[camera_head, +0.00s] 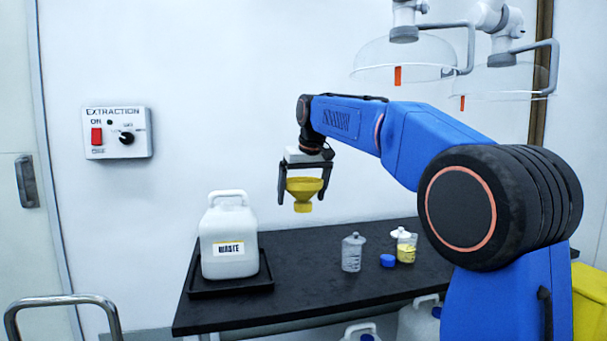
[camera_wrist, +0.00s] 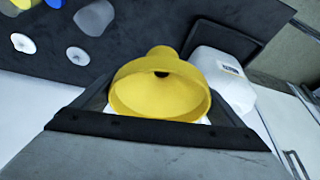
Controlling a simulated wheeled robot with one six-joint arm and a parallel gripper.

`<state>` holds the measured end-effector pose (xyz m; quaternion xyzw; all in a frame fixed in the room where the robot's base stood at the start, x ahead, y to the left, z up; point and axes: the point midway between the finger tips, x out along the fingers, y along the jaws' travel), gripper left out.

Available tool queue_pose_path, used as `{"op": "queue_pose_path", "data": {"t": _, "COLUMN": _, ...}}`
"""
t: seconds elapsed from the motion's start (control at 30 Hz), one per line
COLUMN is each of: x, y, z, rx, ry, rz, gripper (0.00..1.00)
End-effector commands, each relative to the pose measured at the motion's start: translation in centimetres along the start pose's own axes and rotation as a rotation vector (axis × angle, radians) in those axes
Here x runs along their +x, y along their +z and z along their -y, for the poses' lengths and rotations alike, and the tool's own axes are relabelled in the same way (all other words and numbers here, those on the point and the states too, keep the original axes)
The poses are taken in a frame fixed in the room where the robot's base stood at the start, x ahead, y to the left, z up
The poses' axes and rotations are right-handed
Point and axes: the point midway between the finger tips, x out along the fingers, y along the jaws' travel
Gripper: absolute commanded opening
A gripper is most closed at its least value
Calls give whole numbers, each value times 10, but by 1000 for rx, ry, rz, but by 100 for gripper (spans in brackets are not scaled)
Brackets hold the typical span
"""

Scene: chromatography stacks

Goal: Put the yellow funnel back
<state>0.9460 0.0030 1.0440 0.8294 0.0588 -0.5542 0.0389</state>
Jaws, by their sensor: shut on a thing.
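The yellow funnel (camera_head: 303,190) is held in my gripper (camera_head: 304,188) above the black bench, wide mouth up and spout down. In the wrist view the funnel (camera_wrist: 160,88) sits between the fingers, its open mouth facing the camera. The white waste container (camera_head: 229,237) stands in a black tray (camera_head: 232,288) on the left of the bench. In the head view the funnel is up and to the right of the container; the container (camera_wrist: 225,78) also shows beyond the funnel in the wrist view. The container's opening is hard to make out.
On the bench (camera_head: 310,297) stand a clear jar (camera_head: 352,252), a blue cap (camera_head: 388,260) and a small container with yellow contents (camera_head: 406,253). An extraction switch box (camera_head: 117,132) is on the wall. Clear extraction hoods (camera_head: 415,58) hang at the upper right. The bench front is clear.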

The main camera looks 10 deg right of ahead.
Motion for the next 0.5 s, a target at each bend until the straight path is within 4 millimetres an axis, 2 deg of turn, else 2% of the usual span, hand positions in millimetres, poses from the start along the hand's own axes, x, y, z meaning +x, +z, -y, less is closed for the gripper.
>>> {"op": "queue_pose_path", "data": {"t": 0.2, "x": 71, "y": 31, "z": 0, "rx": -7, "ry": -3, "rz": 6, "gripper": 68}}
{"op": "queue_pose_path", "data": {"t": 0.3, "x": 101, "y": 47, "z": 0, "rx": -10, "ry": -4, "rz": 4, "gripper": 68}}
{"op": "queue_pose_path", "data": {"t": 0.5, "x": 138, "y": 71, "z": 0, "rx": -15, "ry": -5, "rz": 1, "gripper": 68}}
